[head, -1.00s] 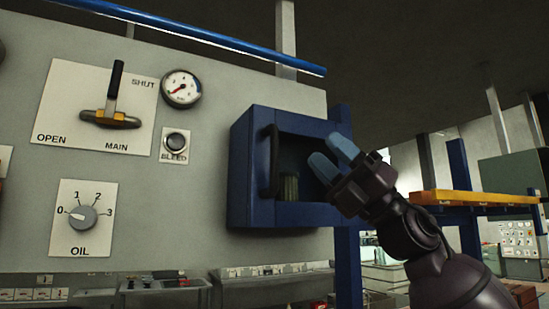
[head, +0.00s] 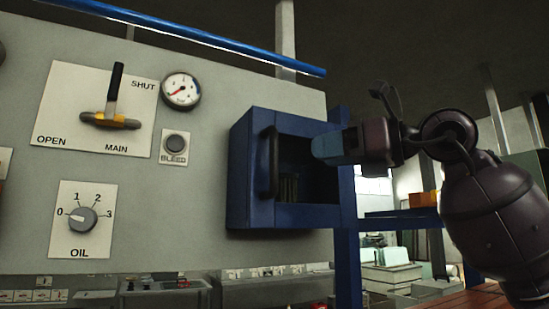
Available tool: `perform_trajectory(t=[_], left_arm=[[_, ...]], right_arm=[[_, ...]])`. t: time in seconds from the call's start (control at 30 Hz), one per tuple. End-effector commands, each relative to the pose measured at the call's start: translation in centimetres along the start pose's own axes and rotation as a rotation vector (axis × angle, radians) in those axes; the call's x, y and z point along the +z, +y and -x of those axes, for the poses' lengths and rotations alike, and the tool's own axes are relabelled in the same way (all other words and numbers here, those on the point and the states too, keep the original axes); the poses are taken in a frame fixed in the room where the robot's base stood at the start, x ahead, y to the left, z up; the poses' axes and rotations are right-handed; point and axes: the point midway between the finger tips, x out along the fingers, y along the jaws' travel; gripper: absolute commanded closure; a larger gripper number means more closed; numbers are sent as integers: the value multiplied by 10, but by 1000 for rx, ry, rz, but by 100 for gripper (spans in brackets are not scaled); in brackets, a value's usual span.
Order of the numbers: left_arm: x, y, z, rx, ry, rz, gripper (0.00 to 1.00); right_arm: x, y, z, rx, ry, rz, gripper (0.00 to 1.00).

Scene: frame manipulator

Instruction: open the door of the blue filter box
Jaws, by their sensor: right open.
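The blue filter box (head: 241,190) is mounted on the grey panel, right of centre in the head view. Its front is a blue frame around a dark window or opening, with a ribbed filter (head: 289,188) dimly visible inside. A black vertical bar handle (head: 273,162) stands on the left side of the front. The door looks shut. My right gripper (head: 322,147) is open and empty, seen side-on with its blue fingers pointing left. It overlaps the upper right of the box front in the picture, apart from the handle; its distance from the front is unclear. My left gripper is out of view.
Left of the box are the MAIN lever (head: 112,100), a gauge (head: 181,90), the BLEED button (head: 175,145) and the OIL knob (head: 82,218). A blue post (head: 347,270) stands below the box's right side. A blue pipe (head: 190,35) runs overhead.

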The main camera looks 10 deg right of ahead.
Motion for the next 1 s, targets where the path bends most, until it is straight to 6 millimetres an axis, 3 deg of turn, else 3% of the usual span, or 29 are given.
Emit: perform_trajectory(t=[0.37,0.6,1.0], left_arm=[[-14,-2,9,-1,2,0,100],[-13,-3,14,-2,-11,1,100],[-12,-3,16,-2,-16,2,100]], right_arm=[[2,1,-59,6,0,-1,59],[2,1,-91,6,-1,-2,59],[0,1,-103,4,-1,1,59]])
